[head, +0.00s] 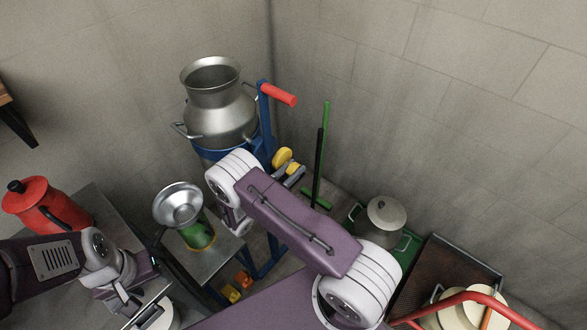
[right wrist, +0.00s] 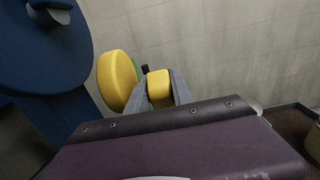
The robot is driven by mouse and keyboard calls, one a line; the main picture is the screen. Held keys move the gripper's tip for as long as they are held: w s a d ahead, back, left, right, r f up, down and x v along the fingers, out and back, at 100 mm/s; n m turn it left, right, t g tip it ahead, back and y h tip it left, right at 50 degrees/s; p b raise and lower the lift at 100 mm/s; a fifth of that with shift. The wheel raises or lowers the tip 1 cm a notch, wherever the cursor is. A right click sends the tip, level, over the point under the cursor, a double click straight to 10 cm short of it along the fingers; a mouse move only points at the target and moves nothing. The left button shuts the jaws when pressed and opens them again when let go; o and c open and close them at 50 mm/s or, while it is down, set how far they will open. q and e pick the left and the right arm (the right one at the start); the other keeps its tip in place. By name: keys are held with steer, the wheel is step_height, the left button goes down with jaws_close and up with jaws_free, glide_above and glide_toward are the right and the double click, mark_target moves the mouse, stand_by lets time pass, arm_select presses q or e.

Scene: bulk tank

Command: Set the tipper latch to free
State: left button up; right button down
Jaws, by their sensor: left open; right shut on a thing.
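The tipper is a blue frame (head: 263,120) with a red handle (head: 279,93), and it cradles a big metal milk can (head: 219,120) that stands upright. On its right side is a round yellow disc (head: 282,156), which also shows in the right wrist view (right wrist: 117,80). My right gripper (head: 293,174) is shut on a smaller yellow grip (right wrist: 158,86) beside that disc, apparently the latch's. The latch's setting cannot be read. My left gripper (head: 128,301) is open and empty at the lower left, far from the tipper.
A funnel (head: 179,204) on a green can stands on a grey table in front of the tipper. A red can (head: 42,206) is at the left. A green-handled broom (head: 324,150) leans by the wall. A lidded pot (head: 384,214) and a brown tray (head: 446,272) are at the right.

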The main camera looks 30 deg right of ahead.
steer(key=y+p, duration=0.1)
steer(key=p, duration=0.1)
steer(key=r+g+y+p, duration=0.1)
steer(key=y+p, duration=0.1)
steer(key=p, duration=0.1)
steer(key=shift+d, duration=0.1)
steer(key=shift+f+g+y+p, duration=0.4)
steer(key=shift+y+p, duration=0.1)
steer(key=shift+y, duration=0.4)
steer(key=shift+f, duration=0.15)
steer(key=c, duration=1.1)
jaws_free()
steer(key=b+v, duration=0.1)
steer(key=v, duration=0.8)
